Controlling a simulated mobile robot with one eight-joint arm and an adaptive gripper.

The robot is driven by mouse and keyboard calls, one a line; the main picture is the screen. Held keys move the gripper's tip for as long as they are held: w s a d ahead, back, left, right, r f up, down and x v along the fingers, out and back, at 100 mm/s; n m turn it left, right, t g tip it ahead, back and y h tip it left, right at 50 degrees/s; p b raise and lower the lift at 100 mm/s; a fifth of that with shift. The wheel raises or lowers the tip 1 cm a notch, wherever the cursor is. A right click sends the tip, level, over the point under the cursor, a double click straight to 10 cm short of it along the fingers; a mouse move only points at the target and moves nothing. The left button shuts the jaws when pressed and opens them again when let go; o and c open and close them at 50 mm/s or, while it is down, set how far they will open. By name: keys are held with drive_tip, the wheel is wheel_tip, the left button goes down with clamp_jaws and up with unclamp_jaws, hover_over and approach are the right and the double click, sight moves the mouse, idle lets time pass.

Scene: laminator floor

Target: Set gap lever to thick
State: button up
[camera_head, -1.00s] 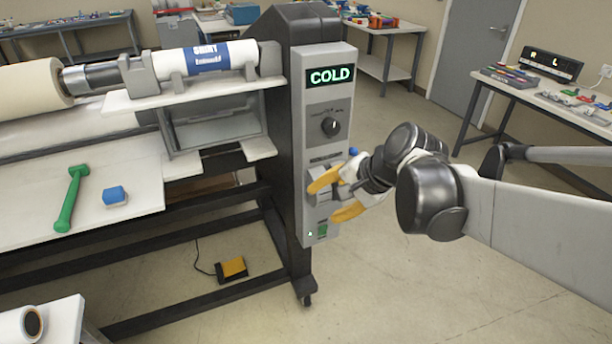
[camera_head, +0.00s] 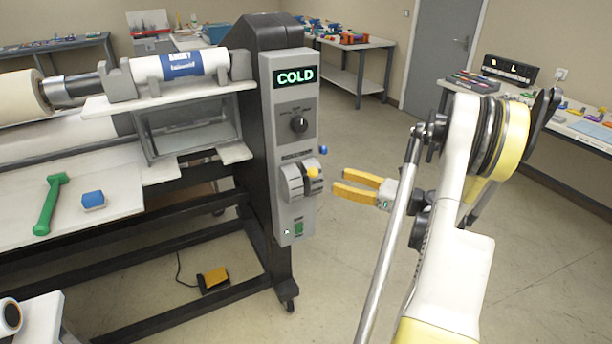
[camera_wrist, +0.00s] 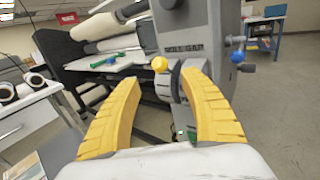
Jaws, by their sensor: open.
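The gap lever (camera_head: 312,171) shows as a yellow ball knob at a grey, rounded lever housing (camera_head: 291,181) on the laminator's control panel. The lever knob also shows in the wrist view (camera_wrist: 159,64), beyond and between my fingertips. The markings by the lever are too small to read, so I cannot tell its setting. My gripper (camera_head: 338,181) has yellow fingers. It is open and empty, just right of the panel and apart from the knob. In the wrist view my gripper (camera_wrist: 160,82) has its fingers spread wide.
The panel (camera_head: 275,130) has a COLD display (camera_head: 295,76), a black dial (camera_head: 299,124) and a green switch (camera_head: 299,229). A blue knob (camera_head: 323,149) sticks out on its right side. A yellow foot pedal (camera_head: 214,278) lies on the floor. Floor right of the laminator is clear.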

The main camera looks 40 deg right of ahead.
sight(312, 173)
drive_tip(key=b+x, duration=0.2)
drive_tip(key=x, duration=0.7)
drive_tip(key=shift+w+a, duration=0.15)
drive_tip(key=shift+w, duration=0.15)
